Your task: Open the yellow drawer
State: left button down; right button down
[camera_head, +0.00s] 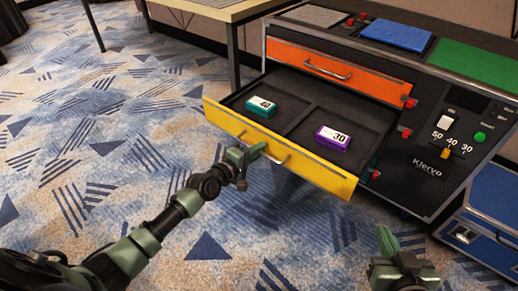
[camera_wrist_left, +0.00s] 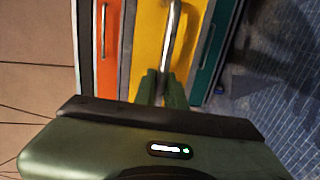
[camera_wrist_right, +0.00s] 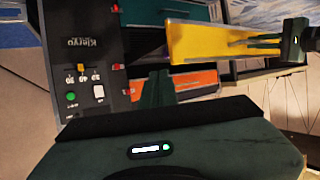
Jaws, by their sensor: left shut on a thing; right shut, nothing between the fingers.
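The yellow drawer (camera_head: 325,178) is pulled well out of the dark cabinet, its inside showing two compartments. A teal block (camera_head: 262,107) lies in the left compartment and a purple block marked 30 (camera_head: 333,138) in the right one. My left gripper (camera_head: 254,153) is shut on the drawer's metal handle (camera_head: 280,160). In the left wrist view the handle (camera_wrist_left: 173,35) runs down between the fingers (camera_wrist_left: 162,88), against the yellow front (camera_wrist_left: 147,40). My right gripper (camera_head: 388,242) is shut and empty, low and right of the drawer. The right wrist view also shows the yellow drawer (camera_wrist_right: 205,44).
An orange drawer (camera_head: 340,70) above is closed. The cabinet's control panel (camera_head: 440,150) has a white switch, a green button and a slider. A blue box (camera_head: 490,205) stands at the right. A wooden table (camera_head: 215,8) stands behind. Patterned carpet at the left is clear.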

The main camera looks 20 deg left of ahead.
pick_arm(q)
jog(key=shift+f, duration=0.1)
jog(key=c, duration=1.5)
grip_release()
